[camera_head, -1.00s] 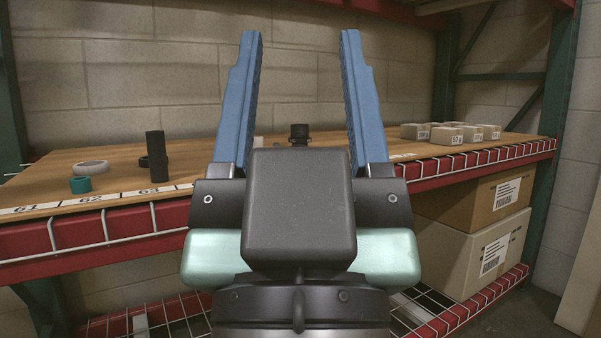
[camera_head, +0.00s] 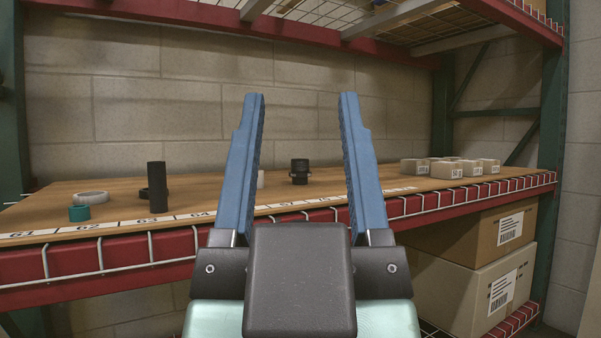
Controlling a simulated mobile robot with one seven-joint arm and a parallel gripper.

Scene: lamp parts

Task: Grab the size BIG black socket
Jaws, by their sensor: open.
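A short black socket (camera_head: 299,171) stands upright on the wooden shelf, seen between my gripper's fingers. It has a wider ring near its lower part. My gripper (camera_head: 302,98) is open and empty, its two blue fingers pointing up in the picture. The gripper is nearer to the camera than the socket and does not touch it. A second black part, a tall cylinder (camera_head: 157,187), stands to the left with something round and dark behind its base. I cannot tell the sockets' sizes from any label.
A teal ring (camera_head: 79,213) and a white ring (camera_head: 90,198) lie at the left. A small white part (camera_head: 260,180) is partly hidden by the left finger. Cardboard boxes (camera_head: 446,169) sit at the right. A red front rail with white wire (camera_head: 110,257) edges the shelf.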

